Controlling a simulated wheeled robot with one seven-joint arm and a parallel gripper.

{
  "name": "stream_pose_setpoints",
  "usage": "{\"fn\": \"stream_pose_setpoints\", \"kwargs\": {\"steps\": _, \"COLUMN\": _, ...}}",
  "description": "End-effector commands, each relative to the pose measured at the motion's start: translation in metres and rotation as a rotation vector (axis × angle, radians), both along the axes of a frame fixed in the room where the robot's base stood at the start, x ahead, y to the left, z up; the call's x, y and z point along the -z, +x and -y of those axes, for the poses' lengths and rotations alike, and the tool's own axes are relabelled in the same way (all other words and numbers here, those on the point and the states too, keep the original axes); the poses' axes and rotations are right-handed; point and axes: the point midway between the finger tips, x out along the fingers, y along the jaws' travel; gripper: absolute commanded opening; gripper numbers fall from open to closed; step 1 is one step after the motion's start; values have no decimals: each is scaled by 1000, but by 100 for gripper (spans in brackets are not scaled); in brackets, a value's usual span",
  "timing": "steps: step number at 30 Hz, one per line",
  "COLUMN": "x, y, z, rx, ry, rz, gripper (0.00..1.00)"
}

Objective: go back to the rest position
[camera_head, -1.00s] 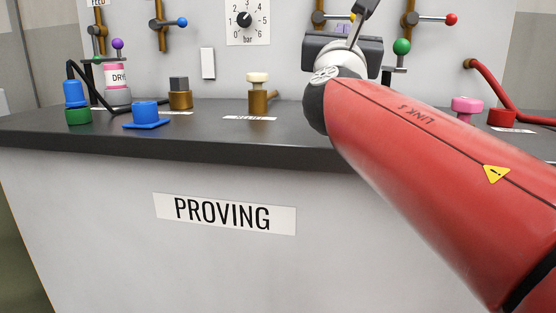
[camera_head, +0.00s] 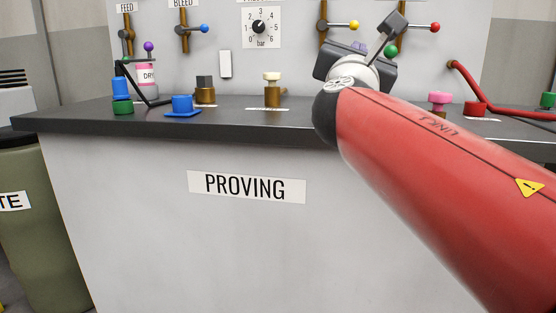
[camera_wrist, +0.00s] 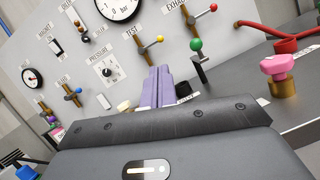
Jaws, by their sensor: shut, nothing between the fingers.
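My gripper (camera_head: 358,46) is above the back of the dark bench top (camera_head: 240,130), in front of the white panel, at the end of my raised red arm. Most of it is hidden behind my wrist in the head view. In the wrist view its two purple fingers (camera_wrist: 157,86) lie together, shut and empty. They point towards the panel, near the valve levers with yellow, red and green knobs. No contact with them is visible.
A red hose (camera_head: 470,80) lies at the right. An olive bin (camera_head: 40,230) stands left of the bench.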

Motion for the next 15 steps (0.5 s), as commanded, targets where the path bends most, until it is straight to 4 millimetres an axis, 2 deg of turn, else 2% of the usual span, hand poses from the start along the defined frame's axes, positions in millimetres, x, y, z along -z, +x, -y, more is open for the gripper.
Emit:
{"fn": "stream_pose_setpoints", "kwargs": {"steps": 8, "x": 42, "y": -17, "z": 37, "rx": 15, "ry": 361, "rz": -49, "gripper": 0}}
{"fn": "stream_pose_setpoints", "kwargs": {"steps": 11, "x": 66, "y": -28, "z": 52, "rx": 34, "ry": 548, "rz": -68, "gripper": 0}}
{"fn": "stream_pose_setpoints", "kwargs": {"steps": 14, "x": 100, "y": -44, "z": 69, "rx": 72, "ry": 787, "rz": -84, "gripper": 0}}
{"fn": "stream_pose_setpoints", "kwargs": {"steps": 15, "x": 117, "y": -53, "z": 75, "rx": 95, "ry": 903, "rz": -90, "gripper": 0}}
